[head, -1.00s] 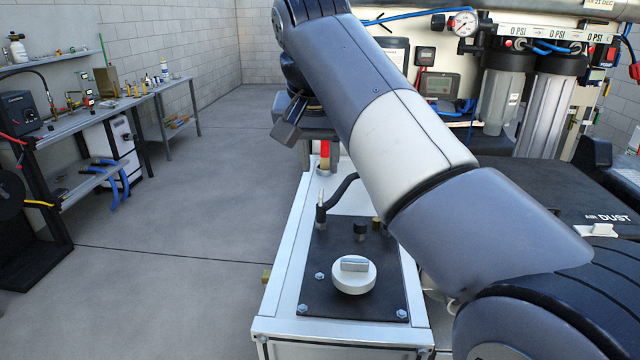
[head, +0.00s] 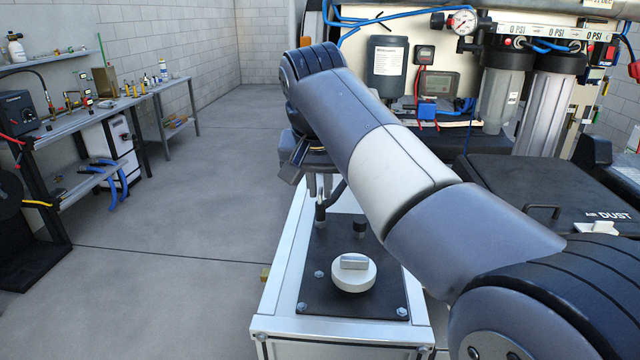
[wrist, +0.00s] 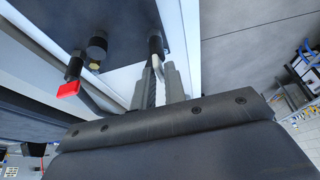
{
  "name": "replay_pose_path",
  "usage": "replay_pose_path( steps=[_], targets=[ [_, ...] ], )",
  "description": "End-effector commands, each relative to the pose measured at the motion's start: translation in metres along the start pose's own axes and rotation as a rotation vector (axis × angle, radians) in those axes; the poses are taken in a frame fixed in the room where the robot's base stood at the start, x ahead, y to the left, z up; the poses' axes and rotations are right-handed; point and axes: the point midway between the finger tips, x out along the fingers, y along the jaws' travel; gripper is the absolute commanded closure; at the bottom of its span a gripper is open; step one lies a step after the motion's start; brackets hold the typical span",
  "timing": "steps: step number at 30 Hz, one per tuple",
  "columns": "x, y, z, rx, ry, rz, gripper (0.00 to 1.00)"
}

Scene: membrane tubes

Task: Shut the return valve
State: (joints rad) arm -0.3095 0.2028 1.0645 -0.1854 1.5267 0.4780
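No label marks the return valve. A small valve with a red handle (wrist: 68,90) shows at the left of the wrist view, apart from my gripper; in the head view my arm hides it. A round cream knob with a raised bar (head: 353,274) sits on the black plate (head: 325,292) in the head view. My gripper (head: 320,186) points down over the far left part of that plate, at a black fitting with a pale stem (wrist: 155,45). Its fingers look parted, with the stem in line with the gap. I cannot tell whether they touch it.
A black stub (head: 360,229) stands on the plate near my gripper. A black-lidded case (head: 560,190) lies to the right. Filter housings (head: 505,90) and a gauge (head: 462,21) are behind. A workbench (head: 85,118) stands far left. The floor between is open.

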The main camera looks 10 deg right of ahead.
Motion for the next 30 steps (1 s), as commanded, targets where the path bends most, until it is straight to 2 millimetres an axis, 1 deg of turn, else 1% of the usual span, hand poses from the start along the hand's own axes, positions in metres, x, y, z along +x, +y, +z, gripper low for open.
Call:
replay_pose_path(
  steps=[1,4,17,23,30],
  targets=[
    [-0.0001,0.0000,0.0000,0.000,0.000,0.000,0.92],
    [-0.0001,-0.0001,0.0000,0.000,0.000,0.000,1.00],
    [-0.0010,-0.0004,-0.0003,0.016,0.000,0.007,1.00],
    [-0.0025,-0.0014,-0.0009,0.089,-0.001,0.039,1.00],
    [-0.0038,-0.0029,-0.0019,0.264,-0.001,0.112,1.00]
  ],
)
